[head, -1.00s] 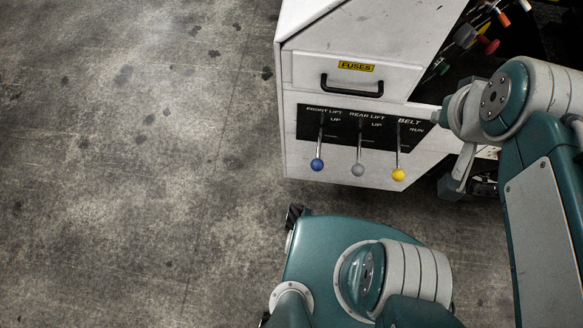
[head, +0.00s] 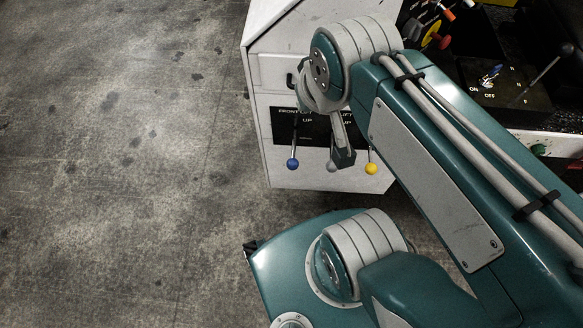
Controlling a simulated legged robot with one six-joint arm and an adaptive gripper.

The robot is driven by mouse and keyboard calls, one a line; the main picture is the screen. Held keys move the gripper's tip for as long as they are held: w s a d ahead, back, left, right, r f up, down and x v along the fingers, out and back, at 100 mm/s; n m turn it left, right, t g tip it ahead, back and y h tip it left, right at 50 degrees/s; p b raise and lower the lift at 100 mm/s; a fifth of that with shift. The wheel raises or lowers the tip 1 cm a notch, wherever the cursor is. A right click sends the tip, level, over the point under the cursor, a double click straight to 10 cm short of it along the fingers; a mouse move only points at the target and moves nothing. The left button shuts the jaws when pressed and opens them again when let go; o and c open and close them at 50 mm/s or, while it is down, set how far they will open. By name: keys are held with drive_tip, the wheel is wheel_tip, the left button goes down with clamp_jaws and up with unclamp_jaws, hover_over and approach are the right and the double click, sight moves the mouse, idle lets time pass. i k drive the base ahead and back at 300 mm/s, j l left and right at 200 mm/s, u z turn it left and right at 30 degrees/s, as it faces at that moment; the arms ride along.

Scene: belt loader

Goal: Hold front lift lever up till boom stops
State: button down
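The front lift lever (head: 292,163) has a blue knob on a thin metal shaft. It hangs down from the black label panel (head: 285,126) on the white cabinet, under the words "FRONT LIFT" and "UP". My gripper (head: 342,157) points down, to the right of the blue knob and in front of the panel as seen from the head. It shows as a dark fingertip, apart from the blue knob in the picture. Its finger opening does not show. It covers the rear lift lever's shaft and part of its grey knob (head: 332,167).
The yellow-knobbed belt lever (head: 370,168) hangs just right of my gripper. My wrist hides most of the drawer and its handle. A black console (head: 500,82) with a switch and a red button (head: 443,42) lie to the right. The concrete floor (head: 110,170) at left is clear.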

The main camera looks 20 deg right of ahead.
sight(293, 163)
drive_tip(key=z, duration=2.3)
drive_tip(key=k+u, duration=0.1)
drive_tip(key=k, duration=0.5)
drive_tip(key=k+j+u, duration=0.1)
drive_tip(key=k, duration=0.5)
drive_tip(key=k+j+u, duration=0.1)
drive_tip(key=k+j, duration=0.15)
drive_tip(key=k, duration=0.35)
